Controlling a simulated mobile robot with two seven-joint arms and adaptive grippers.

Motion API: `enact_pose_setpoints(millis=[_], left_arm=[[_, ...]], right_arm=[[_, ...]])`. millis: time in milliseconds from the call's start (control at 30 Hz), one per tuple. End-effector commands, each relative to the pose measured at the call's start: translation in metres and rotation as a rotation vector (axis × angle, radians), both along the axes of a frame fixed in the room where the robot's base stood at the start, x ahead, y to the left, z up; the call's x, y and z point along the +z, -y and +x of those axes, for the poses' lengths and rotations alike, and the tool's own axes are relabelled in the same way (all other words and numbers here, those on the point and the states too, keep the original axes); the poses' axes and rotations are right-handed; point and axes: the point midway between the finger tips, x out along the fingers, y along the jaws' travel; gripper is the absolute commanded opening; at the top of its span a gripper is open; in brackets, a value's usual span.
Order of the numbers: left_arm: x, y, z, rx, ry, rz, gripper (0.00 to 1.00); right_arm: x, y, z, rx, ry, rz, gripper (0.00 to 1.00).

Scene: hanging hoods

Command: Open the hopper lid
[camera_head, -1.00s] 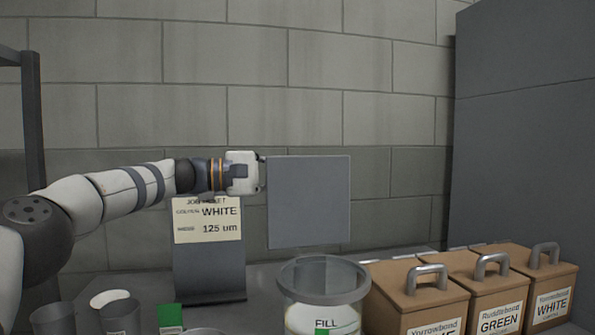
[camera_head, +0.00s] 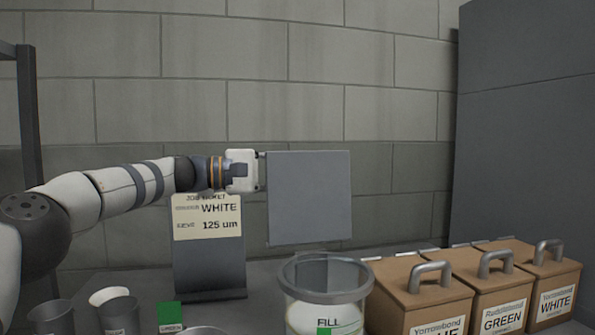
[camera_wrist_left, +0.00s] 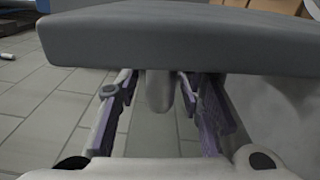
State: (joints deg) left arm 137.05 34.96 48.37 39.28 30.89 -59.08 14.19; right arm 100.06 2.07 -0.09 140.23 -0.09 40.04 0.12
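A flat grey square panel (camera_head: 308,198), which looks like the lid, hangs upright in front of the wall in the head view. No other support for it shows. My left gripper (camera_head: 258,171) is at its left edge. In the left wrist view the panel (camera_wrist_left: 190,40) fills the top as a thick slab, with a pale rounded knob (camera_wrist_left: 160,92) below it. The hopper itself cannot be made out for certain. My right gripper is out of view.
A clear round container marked FILL (camera_head: 325,312) stands below the panel. Several lidded brown boxes (camera_head: 415,297) with handles stand at right. A job ticket stand (camera_head: 209,268) is behind my arm. Grey cups (camera_head: 119,318) stand at front left.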

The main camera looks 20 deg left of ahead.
Motion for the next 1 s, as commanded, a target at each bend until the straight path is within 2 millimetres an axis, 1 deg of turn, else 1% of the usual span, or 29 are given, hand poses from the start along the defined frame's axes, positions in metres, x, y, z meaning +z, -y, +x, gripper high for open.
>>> enact_pose_setpoints(millis=[167, 267, 367, 500, 600, 700, 800, 1000], left_arm=[[0.0, 0.0, 0.0, -0.001, 0.001, -0.001, 0.35], [0.001, -0.008, -0.005, 0.001, 0.001, -0.001, 0.35], [0.002, -0.026, -0.017, 0.002, 0.001, -0.004, 0.35], [0.002, -0.059, -0.039, 0.003, 0.002, -0.004, 0.35], [0.001, -0.078, -0.053, 0.002, 0.002, -0.002, 0.35], [0.001, -0.092, -0.062, 0.0, 0.001, -0.002, 0.35], [0.001, -0.098, -0.067, 0.0, 0.001, -0.002, 0.35], [0.001, -0.1, -0.068, -0.001, 0.0, 0.0, 0.35]], right_arm=[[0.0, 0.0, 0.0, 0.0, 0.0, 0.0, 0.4], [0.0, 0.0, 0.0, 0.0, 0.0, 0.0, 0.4], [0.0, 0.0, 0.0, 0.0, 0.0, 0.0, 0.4], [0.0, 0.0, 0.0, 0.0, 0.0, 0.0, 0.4], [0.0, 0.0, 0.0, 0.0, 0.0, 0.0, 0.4], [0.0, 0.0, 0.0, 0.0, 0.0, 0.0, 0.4], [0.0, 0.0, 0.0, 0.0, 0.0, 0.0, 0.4], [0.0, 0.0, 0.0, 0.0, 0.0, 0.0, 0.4]])
